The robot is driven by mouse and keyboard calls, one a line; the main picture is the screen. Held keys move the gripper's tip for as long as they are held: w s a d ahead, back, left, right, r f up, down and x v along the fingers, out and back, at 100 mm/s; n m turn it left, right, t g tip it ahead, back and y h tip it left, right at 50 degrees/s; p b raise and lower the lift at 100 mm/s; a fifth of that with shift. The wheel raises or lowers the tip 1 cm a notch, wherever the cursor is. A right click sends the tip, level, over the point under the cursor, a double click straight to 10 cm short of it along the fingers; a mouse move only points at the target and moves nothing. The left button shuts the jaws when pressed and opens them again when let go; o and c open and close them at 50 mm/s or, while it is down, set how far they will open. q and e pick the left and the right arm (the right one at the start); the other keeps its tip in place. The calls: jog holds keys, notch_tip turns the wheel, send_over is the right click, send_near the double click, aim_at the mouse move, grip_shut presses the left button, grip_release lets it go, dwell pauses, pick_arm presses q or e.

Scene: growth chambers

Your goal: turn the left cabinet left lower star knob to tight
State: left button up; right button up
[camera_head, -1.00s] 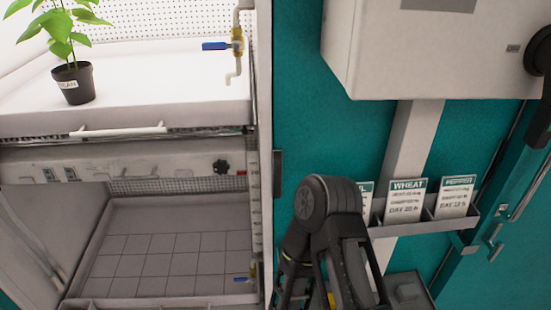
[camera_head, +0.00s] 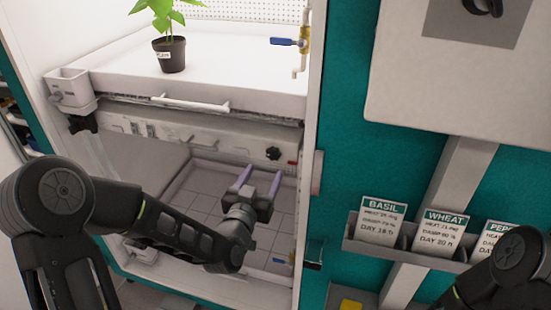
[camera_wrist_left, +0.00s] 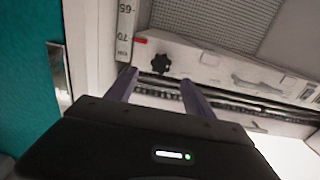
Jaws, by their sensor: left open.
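A black star knob (camera_head: 272,153) sits at the right end of the pale panel (camera_head: 215,135) under the upper tray of the left cabinet. It also shows in the left wrist view (camera_wrist_left: 161,63). A second black knob (camera_head: 82,123) is at the left, under a white box on the cabinet's edge. My left gripper (camera_head: 263,171) is open and empty, its two purple-grey fingers pointing up just below the right-hand knob. In the left wrist view, the knob appears between and beyond the fingertips (camera_wrist_left: 158,77), apparently apart from them. My right gripper is out of view.
A potted plant (camera_head: 171,54) stands on the upper tray (camera_head: 230,85), with a blue-handled valve (camera_head: 284,42) at right. A white bar handle (camera_head: 190,103) runs above the panel. A card rack (camera_head: 400,250) hangs on the teal wall. My right arm shows at lower right.

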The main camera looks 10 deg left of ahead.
aim_at(272, 155)
pick_arm(q)
jog(key=w+p, duration=0.2)
jog(key=w, duration=0.5)
jog(key=shift+d, duration=0.15)
jog(key=shift+w, duration=0.4)
jog(key=shift+c, duration=0.2)
grip_shut()
